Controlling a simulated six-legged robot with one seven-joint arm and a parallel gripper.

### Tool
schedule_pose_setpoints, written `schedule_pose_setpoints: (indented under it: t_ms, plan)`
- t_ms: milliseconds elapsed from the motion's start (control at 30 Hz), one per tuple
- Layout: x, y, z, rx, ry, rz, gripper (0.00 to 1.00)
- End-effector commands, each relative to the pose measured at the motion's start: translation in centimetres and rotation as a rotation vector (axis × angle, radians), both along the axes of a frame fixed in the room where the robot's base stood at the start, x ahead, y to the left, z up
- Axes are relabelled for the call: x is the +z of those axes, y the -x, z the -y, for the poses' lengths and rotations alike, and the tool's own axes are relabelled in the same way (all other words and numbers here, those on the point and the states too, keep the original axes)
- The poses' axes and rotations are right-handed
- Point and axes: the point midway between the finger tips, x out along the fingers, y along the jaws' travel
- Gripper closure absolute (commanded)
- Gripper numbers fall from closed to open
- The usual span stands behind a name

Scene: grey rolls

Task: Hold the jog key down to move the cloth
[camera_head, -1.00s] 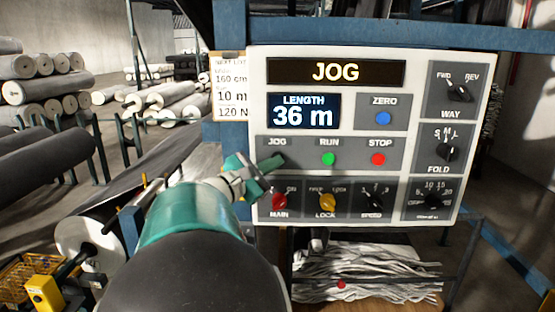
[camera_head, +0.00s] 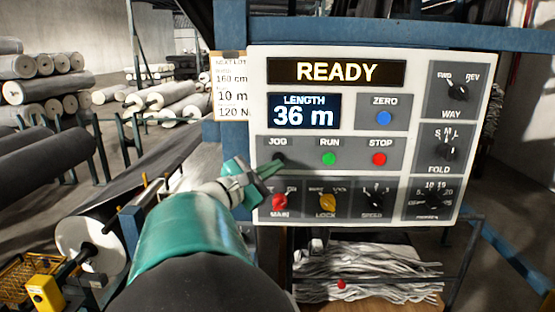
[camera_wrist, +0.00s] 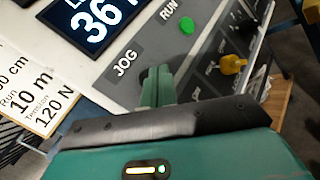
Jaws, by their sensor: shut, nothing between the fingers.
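The control panel (camera_head: 400,115) faces me; its top display (camera_head: 336,72) reads READY and its length display (camera_head: 304,112) reads 36 m. The dark jog key (camera_head: 279,157) sits under the JOG label, partly covered by my fingers. My gripper (camera_head: 274,170) is shut and empty, its tips at the lower edge of the key. In the wrist view my shut fingers (camera_wrist: 157,82) overlap the dark key beside the JOG label. Whether the tips touch the key I cannot tell.
The green RUN button (camera_head: 329,158) and red STOP button (camera_head: 378,159) lie right of the jog key. The red MAIN knob (camera_head: 280,202) and yellow LOCK knob (camera_head: 326,202) are just below. Grey rolls (camera_head: 45,90) lie on racks at left.

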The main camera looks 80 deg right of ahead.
Motion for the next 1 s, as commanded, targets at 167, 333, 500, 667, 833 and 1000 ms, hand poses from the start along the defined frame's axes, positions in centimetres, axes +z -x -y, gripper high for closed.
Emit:
schedule_pose_setpoints:
  t_ms: [167, 333, 500, 667, 833, 1000]
  plan:
    - [0.1, 0.4, -1.7, 0.0, 0.002, 0.001, 1.0]
    - [0.1, 0.7, -3.2, 0.001, 0.003, 0.002, 1.0]
    - [0.1, 0.9, -4.1, 0.0, 0.001, 0.002, 1.0]
    - [0.0, 1.0, -4.1, 0.0, 0.001, 0.0, 1.0]
    - [0.0, 0.9, -4.1, 0.0, 0.001, 0.0, 1.0]
    - [0.0, 1.0, -4.1, 0.0, 0.001, 0.0, 1.0]
